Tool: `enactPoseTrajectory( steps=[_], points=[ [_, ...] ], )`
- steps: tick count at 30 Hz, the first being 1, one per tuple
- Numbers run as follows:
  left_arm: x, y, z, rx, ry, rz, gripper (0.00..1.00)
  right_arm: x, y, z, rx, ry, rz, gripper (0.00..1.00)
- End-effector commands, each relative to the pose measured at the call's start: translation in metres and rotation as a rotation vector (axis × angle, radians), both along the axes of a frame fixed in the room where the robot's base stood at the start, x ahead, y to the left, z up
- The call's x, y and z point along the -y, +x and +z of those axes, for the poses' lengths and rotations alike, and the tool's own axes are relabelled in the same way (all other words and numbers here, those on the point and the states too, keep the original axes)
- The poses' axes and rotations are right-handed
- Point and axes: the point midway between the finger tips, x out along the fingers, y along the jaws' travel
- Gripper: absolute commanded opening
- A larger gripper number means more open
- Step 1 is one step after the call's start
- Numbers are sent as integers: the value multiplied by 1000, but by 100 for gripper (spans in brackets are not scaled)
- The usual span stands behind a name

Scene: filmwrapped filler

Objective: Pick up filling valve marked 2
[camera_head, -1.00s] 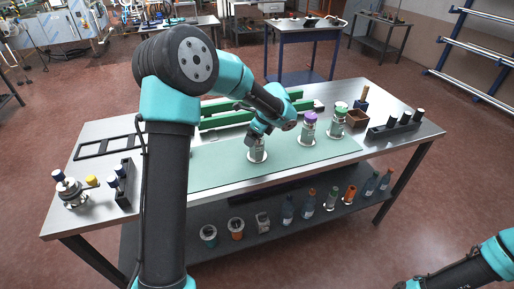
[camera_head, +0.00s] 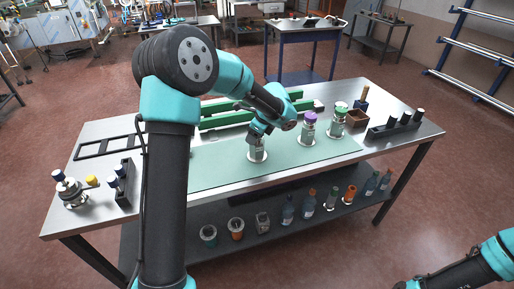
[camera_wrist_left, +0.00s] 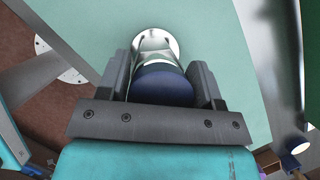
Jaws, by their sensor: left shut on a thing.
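A filling valve (camera_head: 257,153) stands on the green mat (camera_head: 210,168) at the middle of the table. In the left wrist view this valve (camera_wrist_left: 162,85) has a dark blue cap and a silver body on a round silver base. My left gripper (camera_head: 258,138) is over it from above, and in the left wrist view its fingers (camera_wrist_left: 163,78) are shut on its two sides. A purple-capped valve (camera_head: 308,131) and a green-capped valve (camera_head: 338,121) stand upright to the right, apart from the gripper. I cannot read a number on any valve. My right gripper is out of view.
A silver fitting (camera_head: 70,190) and a small rack (camera_head: 122,183) are at the left. Green rails (camera_head: 225,120) lie behind. Several bottles stand on the lower shelf (camera_head: 270,232).

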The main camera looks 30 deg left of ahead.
Motion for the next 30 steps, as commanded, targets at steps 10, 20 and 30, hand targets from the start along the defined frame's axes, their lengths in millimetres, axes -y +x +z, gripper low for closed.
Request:
enactPoseTrajectory(
  steps=[10,20,30],
  points=[
    [0,0,0,-1,0,0,0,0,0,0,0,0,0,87],
    [0,0,-1,-1,0,0,0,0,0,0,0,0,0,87],
    [0,-1,2,-3,0,1,0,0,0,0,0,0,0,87]
  ],
)
